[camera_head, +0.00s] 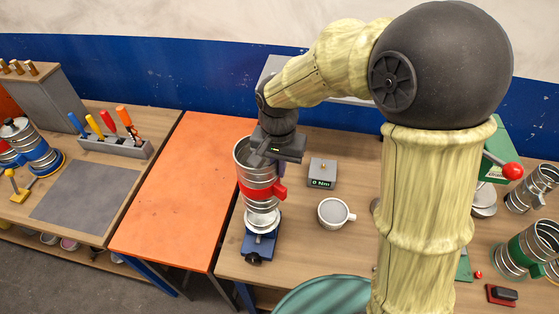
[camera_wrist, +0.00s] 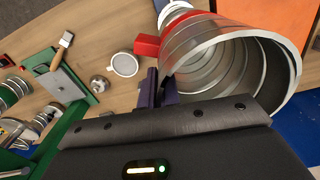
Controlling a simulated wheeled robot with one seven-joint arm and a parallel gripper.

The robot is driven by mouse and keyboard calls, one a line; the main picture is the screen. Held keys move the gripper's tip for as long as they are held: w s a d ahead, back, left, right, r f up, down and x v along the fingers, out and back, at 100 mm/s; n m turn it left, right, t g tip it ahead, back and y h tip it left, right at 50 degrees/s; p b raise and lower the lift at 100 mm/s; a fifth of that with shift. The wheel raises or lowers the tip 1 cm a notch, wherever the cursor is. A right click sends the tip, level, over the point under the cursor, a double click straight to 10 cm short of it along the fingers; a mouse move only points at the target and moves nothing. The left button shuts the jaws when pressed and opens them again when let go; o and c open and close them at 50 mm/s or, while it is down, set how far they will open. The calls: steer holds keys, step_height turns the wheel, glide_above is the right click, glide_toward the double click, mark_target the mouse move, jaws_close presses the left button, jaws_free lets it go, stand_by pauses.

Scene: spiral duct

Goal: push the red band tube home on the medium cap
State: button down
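The red band tube (camera_head: 247,158) is a ribbed silver spiral duct with a red band and red tab. It stands roughly upright over a silver cap (camera_head: 262,221) on a blue stand (camera_head: 259,244). The tube's lower end meets the cap; how far it is seated I cannot tell. In the wrist view, the tube's open mouth (camera_wrist: 235,65) faces the camera. My gripper (camera_wrist: 158,88) is at the tube's rim, with its dark fingers close together and apparently pinching the wall. The fingertips are partly hidden. In the head view, my gripper (camera_head: 276,152) is at the rim's right.
A grey "0 Nm" box (camera_head: 322,173) and a white mug (camera_head: 335,212) stand just right of the tube. An orange table (camera_head: 175,185) adjoins at left. Green-banded tube pieces (camera_head: 532,247) and a red-black switch (camera_head: 501,295) lie at far right. A teal round surface (camera_head: 325,298) is in front.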

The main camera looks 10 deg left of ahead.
mark_target(278, 184)
steer(key=shift+s+a+f, duration=0.1)
steer(key=shift+s+a, duration=0.1)
steer(key=shift+s, duration=0.35)
steer(key=shift+w+f+b, duration=0.2)
steer(key=shift+f+b, duration=2)
steer(key=shift+f, duration=0.6)
steer(key=shift+d, duration=0.1)
